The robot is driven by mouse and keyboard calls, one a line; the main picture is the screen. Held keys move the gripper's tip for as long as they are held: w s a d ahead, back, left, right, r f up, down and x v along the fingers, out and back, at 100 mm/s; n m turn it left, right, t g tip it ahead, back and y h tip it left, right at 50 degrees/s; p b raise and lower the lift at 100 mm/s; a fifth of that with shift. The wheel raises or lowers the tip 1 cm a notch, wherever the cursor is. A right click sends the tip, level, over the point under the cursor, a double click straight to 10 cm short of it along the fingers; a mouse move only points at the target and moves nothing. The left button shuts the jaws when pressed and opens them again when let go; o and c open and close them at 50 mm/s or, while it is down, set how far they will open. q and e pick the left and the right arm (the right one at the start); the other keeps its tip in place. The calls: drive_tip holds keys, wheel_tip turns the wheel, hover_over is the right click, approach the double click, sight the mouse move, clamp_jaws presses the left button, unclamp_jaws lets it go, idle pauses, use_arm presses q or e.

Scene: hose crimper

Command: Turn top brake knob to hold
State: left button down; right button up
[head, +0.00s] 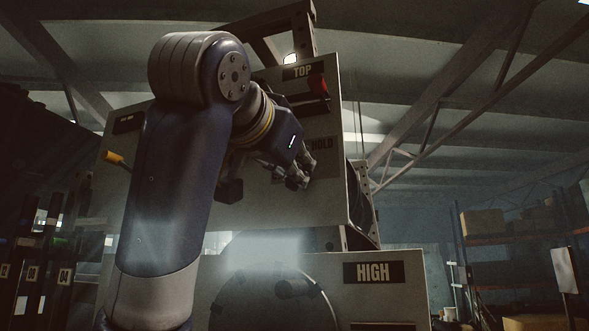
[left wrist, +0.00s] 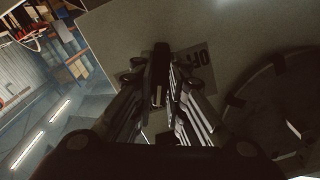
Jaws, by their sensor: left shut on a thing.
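The grey panel (head: 330,195) carries a TOP label (head: 302,72) and, lower, a HOLD label (head: 322,143). My left gripper (head: 297,180) is at the panel just below the HOLD label. In the left wrist view my left gripper (left wrist: 160,88) is shut on a dark knob (left wrist: 158,68), which seems to be the top brake knob. The fingers hide most of it, so its pointing direction cannot be told. An OFF label (left wrist: 195,68) shows beside the fingers. My right gripper is not in view.
A red-tipped lever (head: 317,86) is beside the TOP label. A yellow-tipped lever (head: 114,158) sticks out at the panel's left. A lower panel has a HIGH label (head: 373,272) and a round dark part (head: 275,300). Shelves (head: 510,235) stand far right.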

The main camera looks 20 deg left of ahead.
use_arm(q)
drive_tip(key=shift+m, duration=0.6)
drive_tip(key=c, duration=1.6)
unclamp_jaws()
drive_tip(key=shift+w, duration=0.1)
drive_tip(key=s, duration=1.2)
drive_tip(key=shift+a, duration=0.25)
drive_tip(key=shift+f, duration=0.1)
